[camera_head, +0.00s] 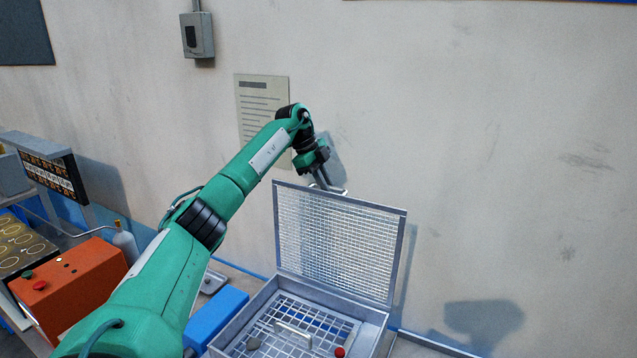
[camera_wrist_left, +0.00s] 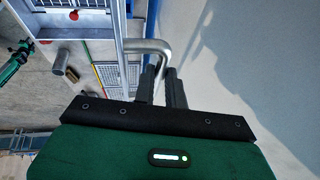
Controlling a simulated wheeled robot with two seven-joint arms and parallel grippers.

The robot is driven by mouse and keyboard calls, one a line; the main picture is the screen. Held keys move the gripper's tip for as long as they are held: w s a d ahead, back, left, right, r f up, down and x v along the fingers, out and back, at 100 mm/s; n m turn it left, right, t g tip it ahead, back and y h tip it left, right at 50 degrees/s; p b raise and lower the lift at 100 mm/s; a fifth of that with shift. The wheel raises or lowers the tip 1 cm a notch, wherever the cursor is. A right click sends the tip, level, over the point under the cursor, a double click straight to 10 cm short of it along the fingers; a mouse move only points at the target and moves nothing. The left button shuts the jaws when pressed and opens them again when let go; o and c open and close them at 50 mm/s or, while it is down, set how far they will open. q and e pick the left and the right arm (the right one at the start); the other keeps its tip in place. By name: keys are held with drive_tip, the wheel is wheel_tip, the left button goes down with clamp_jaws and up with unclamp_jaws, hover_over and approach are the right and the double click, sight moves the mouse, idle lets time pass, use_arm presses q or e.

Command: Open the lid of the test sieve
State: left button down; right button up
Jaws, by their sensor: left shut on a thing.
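The test sieve (camera_head: 376,326) is an open metal box with a grid inside, at the lower middle of the head view. Its mesh lid (camera_head: 335,240) stands raised, nearly upright, at the back edge of the box. My left gripper (camera_head: 330,187) is at the lid's top edge. In the left wrist view its fingers (camera_wrist_left: 160,88) are shut on a bent metal handle (camera_wrist_left: 150,46) beside the lid frame. A green and black piece at the left edge of the wrist view (camera_wrist_left: 18,55) looks like my right arm's end; its jaws are too small to read.
An orange box (camera_head: 85,285) with buttons and a control panel (camera_head: 55,172) stand at the left. A blue block (camera_head: 215,318) lies left of the sieve. The wall is close behind the lid.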

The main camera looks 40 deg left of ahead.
use_arm(q)
drive_tip(key=shift+w+a+f, duration=0.15)
drive_tip(key=shift+w+f, duration=0.2)
drive_tip(key=shift+w, duration=0.15)
drive_tip(key=shift+w+a+f, duration=0.15)
drive_tip(key=shift+w+f, duration=0.15)
drive_tip(key=shift+w, duration=0.2)
drive_tip(key=c, duration=1.6)
unclamp_jaws()
drive_tip(key=shift+o, duration=0.7)
drive_tip(key=shift+w+a, duration=0.2)
drive_tip(key=shift+a, duration=0.05)
drive_tip(key=shift+s+d+r, duration=0.1)
drive_tip(key=shift+d+r, duration=0.05)
drive_tip(key=shift+r, duration=0.15)
drive_tip(key=b+v, duration=0.4)
drive_tip(key=v, duration=0.9)
drive_tip(key=shift+a+r, duration=0.2)
drive_tip(key=shift+r, duration=0.05)
drive_tip(key=shift+f, duration=0.1)
